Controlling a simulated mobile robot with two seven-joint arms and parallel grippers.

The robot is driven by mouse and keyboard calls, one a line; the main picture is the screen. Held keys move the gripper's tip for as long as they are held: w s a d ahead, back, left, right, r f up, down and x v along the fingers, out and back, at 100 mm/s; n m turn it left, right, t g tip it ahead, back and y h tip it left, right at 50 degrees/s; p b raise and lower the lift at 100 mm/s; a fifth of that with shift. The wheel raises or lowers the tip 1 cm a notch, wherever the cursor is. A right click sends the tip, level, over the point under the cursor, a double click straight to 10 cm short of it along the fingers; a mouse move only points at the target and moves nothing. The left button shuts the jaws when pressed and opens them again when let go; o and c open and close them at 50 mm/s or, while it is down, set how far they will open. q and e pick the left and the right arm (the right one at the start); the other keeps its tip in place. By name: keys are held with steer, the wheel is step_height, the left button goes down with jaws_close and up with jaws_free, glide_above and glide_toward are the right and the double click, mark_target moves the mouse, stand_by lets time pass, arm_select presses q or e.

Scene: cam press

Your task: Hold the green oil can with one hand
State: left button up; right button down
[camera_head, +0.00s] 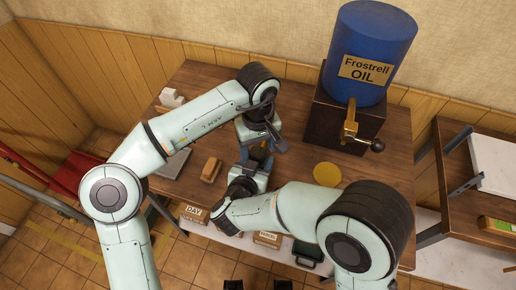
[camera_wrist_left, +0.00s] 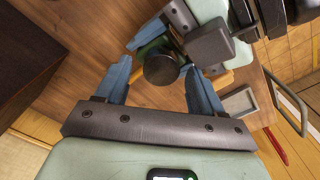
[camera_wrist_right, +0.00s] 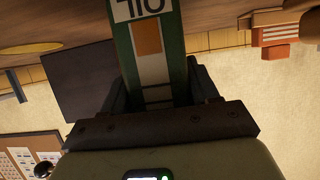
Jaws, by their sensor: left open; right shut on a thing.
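The green oil can (camera_wrist_right: 180,45) fills the middle of the right wrist view, with an upside-down white label reading OIL. My right gripper (camera_wrist_right: 157,85) is shut on it, one dark finger on each side. In the head view the can is mostly hidden between my left gripper (camera_head: 259,143) and my right gripper (camera_head: 252,166). In the left wrist view my left gripper (camera_wrist_left: 158,75) is open, its blue fingers spread on either side of the can's dark round end (camera_wrist_left: 161,68). I cannot tell whether they touch it.
A blue oil drum (camera_head: 371,45) with a brass tap (camera_head: 350,128) stands at the table's back right. A yellow disc (camera_head: 327,174) lies below it. A brown block (camera_head: 210,169) and a grey tray (camera_head: 172,163) lie left of the grippers. A wooden shelf (camera_head: 462,205) stands at right.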

arm_select(q)
steer(key=shift+r, duration=1.6)
arm_select(e)
steer(key=shift+c, duration=1)
jaws_free()
